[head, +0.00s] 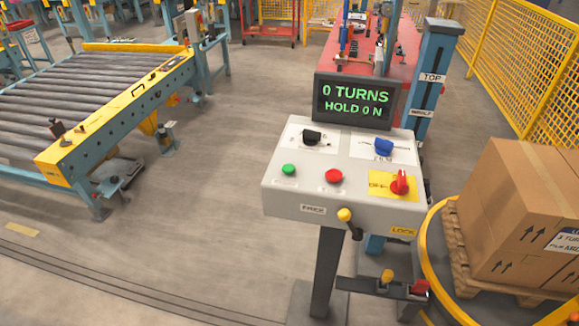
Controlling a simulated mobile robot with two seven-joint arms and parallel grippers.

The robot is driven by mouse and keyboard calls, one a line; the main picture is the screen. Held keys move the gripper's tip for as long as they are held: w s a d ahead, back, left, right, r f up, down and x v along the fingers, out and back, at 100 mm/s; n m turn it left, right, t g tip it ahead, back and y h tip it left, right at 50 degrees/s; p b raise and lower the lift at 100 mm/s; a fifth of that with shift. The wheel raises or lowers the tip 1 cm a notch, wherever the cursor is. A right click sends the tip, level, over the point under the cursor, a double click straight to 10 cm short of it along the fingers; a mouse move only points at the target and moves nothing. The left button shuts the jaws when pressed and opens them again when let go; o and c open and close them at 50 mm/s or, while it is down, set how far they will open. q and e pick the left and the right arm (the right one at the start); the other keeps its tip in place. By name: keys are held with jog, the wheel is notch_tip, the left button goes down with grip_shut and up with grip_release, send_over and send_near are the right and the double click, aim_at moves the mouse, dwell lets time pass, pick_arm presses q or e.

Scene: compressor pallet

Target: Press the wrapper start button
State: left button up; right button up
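The wrapper control panel (300,190) stands on a post in the middle of the head view. A green button (289,170) sits at the left of its face, with a red button (334,176) to its right. Above them are a black knob (312,137) and a blue knob (383,147). A red switch (400,183) sits on a yellow plate at the right. The display (357,101) reads "0 TURNS HOLD 0 N". A yellow-knobbed lever (345,215) hangs at the front, between "FREE" and "LOCK" labels. Neither of my grippers is in view.
A roller conveyor (110,115) with a yellow side rail is at the left. At the right, a cardboard box (525,205) sits on a wooden pallet (462,262) inside a yellow ring. Yellow mesh fencing (530,60) runs behind. The floor between conveyor and panel is clear.

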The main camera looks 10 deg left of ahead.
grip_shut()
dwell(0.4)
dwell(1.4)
